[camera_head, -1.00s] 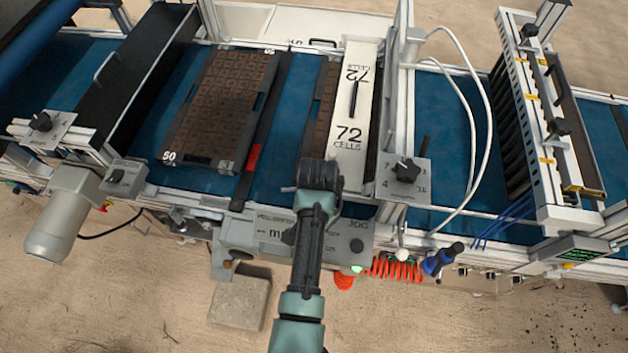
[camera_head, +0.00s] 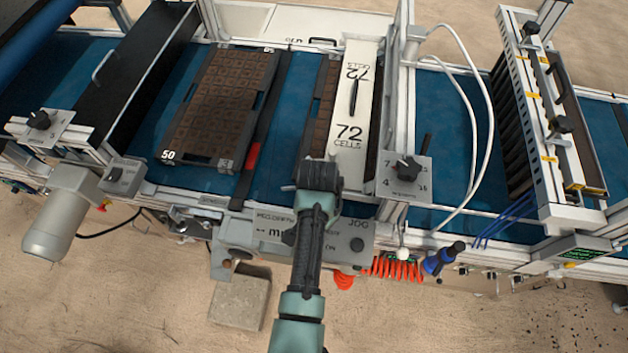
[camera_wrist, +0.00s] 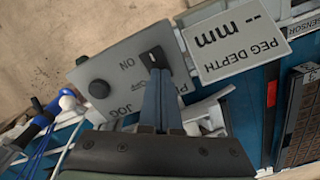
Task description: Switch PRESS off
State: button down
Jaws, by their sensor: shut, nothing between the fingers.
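A grey control panel (camera_wrist: 128,70) shows in the wrist view. It carries a small black rocker switch (camera_wrist: 152,58) beside the word ON, and a round black knob or button (camera_wrist: 99,89) near the word JOG. A label starting with P is mostly hidden by my fingers. My gripper (camera_wrist: 161,74) is shut and empty, with its blue fingertips at the switch's edge; I cannot tell if they touch. In the head view my arm covers part of the panel (camera_head: 268,222), and the fingertips are hidden.
A PEG DEPTH readout (camera_wrist: 238,42) showing dashes adjoins the panel. A blue conveyor (camera_head: 450,140) runs behind it, with a brown tray marked 50 (camera_head: 222,105) and a white 72 CELLS plate (camera_head: 352,155). An orange coiled hose (camera_head: 398,269) hangs at right.

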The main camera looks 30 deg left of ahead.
jog(key=shift+r+p, duration=3.45)
jog(key=shift+r, duration=0.05)
jog(key=shift+f, duration=0.1)
jog(key=w+d+r+n+t+y+b, duration=0.15)
jog(key=w+r+t+b, duration=0.35)
jog(key=w+r+t, duration=1.05)
jog(key=w+d+r+b, duration=0.1)
jog(key=w+r, duration=0.1)
jog(key=r, duration=0.7)
jog(key=w+d+r+b, duration=0.1)
jog(key=w+d+r, duration=0.1)
jog(key=r, duration=0.7)
jog(key=s+d+r+t+b, duration=0.1)
jog(key=s+d+r+t, duration=0.1)
jog(key=r, duration=0.4)
jog(key=s+d+r+t+b, duration=0.1)
jog(key=s+r+t, duration=0.1)
jog(key=r, duration=0.4)
jog(key=s+d+r+t+b, duration=0.1)
jog(key=s+d+r+t, duration=0.1)
jog(key=s+r+t, duration=0.2)
jog(key=s+d+r+n+t+h+b, duration=0.1)
jog(key=s+d+r+t, duration=0.2)
jog(key=s+r, duration=0.8)
jog(key=shift+s+r+t+b, duration=0.25)
jog(key=shift+r+t+b, duration=0.2)
jog(key=shift+r, duration=0.35)
